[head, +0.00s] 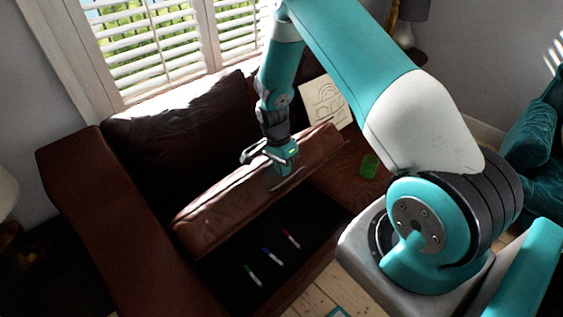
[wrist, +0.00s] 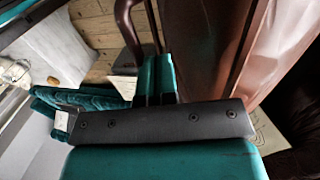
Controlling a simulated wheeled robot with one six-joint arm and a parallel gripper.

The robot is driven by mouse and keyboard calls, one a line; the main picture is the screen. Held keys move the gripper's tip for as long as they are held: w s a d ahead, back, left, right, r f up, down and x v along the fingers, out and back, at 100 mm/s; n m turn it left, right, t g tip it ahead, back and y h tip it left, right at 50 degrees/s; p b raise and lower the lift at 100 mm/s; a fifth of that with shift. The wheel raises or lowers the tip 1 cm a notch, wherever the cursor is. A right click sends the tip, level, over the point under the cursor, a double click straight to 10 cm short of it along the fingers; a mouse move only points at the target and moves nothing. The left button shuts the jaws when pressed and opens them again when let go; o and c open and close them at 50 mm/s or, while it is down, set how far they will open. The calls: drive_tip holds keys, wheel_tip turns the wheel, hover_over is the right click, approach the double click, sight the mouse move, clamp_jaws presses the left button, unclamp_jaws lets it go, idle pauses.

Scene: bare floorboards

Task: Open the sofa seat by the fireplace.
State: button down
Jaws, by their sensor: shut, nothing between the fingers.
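A brown leather sofa (head: 95,215) stands under the window in the head view. Its seat (head: 225,210) is tilted up, with a dark storage space (head: 235,270) open below its front edge. A handle (head: 288,180) shows on the seat's front. My gripper (head: 287,168) is at the raised seat, close to the handle, and its fingers are shut. I cannot tell whether it touches the seat. In the wrist view my gripper (wrist: 158,85) is shut and empty beside a brown leather surface (wrist: 205,45).
Green, blue and red markers (head: 267,254) lie in the storage space. A green cup (head: 370,166) stands on the sofa's right part, and a drawing (head: 326,100) leans behind. A teal armchair (head: 535,140) is at right. Bare floorboards (head: 318,300) show in front.

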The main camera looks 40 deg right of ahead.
drive_tip(key=w+r, duration=0.1)
drive_tip(key=w+a+r+b, duration=0.1)
drive_tip(key=shift+w+r, duration=0.3)
drive_tip(key=shift+r, duration=0.05)
drive_tip(key=s+b+v, duration=0.1)
drive_tip(key=v, duration=0.7)
drive_tip(key=shift+s+d+r, duration=0.15)
drive_tip(key=shift+s+d, duration=0.05)
